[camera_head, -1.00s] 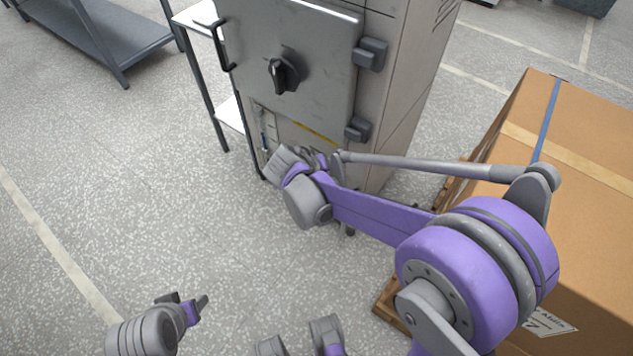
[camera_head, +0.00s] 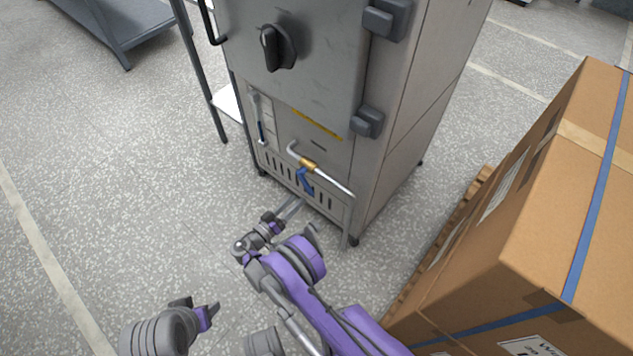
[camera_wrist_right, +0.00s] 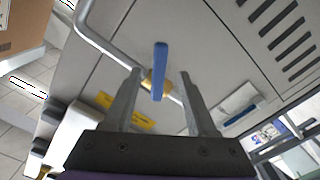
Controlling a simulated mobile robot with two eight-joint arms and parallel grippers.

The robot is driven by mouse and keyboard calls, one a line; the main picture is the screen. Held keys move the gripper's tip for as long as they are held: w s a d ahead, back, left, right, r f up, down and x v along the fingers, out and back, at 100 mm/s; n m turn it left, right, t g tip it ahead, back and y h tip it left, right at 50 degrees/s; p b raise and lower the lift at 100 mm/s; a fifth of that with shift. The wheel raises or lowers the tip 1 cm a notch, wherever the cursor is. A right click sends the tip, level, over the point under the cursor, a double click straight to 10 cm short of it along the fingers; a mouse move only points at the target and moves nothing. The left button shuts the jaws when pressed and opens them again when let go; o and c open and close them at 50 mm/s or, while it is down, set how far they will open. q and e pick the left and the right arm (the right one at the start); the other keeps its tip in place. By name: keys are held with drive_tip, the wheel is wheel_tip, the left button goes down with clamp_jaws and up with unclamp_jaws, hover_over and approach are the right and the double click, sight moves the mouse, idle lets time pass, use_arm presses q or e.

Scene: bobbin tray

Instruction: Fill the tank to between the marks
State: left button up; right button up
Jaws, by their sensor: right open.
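The grey cabinet (camera_head: 300,60) carries a pipe with a brass valve (camera_head: 302,162) low on its front. The valve's blue lever (camera_head: 306,183) points down, at an angle across the pipe; it also shows in the right wrist view (camera_wrist_right: 160,70). A narrow sight gauge (camera_head: 259,117) is left of the valve, with blue in its lower part; its marks are too small to read. My right gripper (camera_head: 297,207) is open just below and in front of the lever. In the wrist view its fingers (camera_wrist_right: 160,77) stand either side of the lever, with gaps. My left gripper (camera_head: 207,312) is at the lower left.
A large strapped cardboard box (camera_head: 560,190) on a pallet stands close on the right. The cabinet door has a black knob (camera_head: 277,48) and hinge blocks. A grey shelf (camera_head: 125,25) is at the back left. The floor at left is clear.

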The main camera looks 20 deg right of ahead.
sight(310, 187)
drive_tip(key=b+x, duration=0.2)
drive_tip(key=x, duration=0.8)
drive_tip(key=shift+w+d, duration=0.15)
drive_tip(key=shift+d, duration=0.1)
clamp_jaws()
idle(1.0)
